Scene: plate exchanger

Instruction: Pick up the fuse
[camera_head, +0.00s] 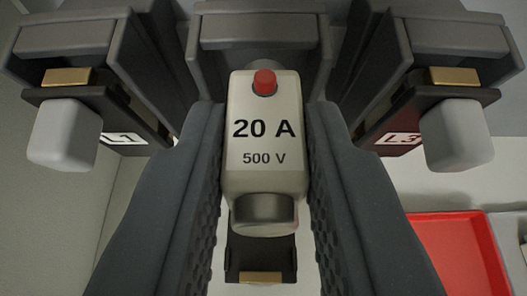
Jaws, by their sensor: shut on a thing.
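The fuse (265,172) is a pale block marked "20 A" and "500 V". It has a red button near its top and a metal cap at its lower end. My gripper (265,190) is shut on the fuse, with one dark textured finger on each side of it. The fuse is in the middle of the view, in front of the dark middle holder (258,28). A lower dark clip with a brass contact (260,277) shows below the cap. Whether the fuse's upper end still sits in the holder cannot be told.
A dark holder labelled L1 (122,139) with a pale block (64,134) stands at left. A similar holder labelled L3 (400,138) with a pale block (457,135) stands at right. A red tray (445,250) lies at lower right. Side holders stand close to my fingers.

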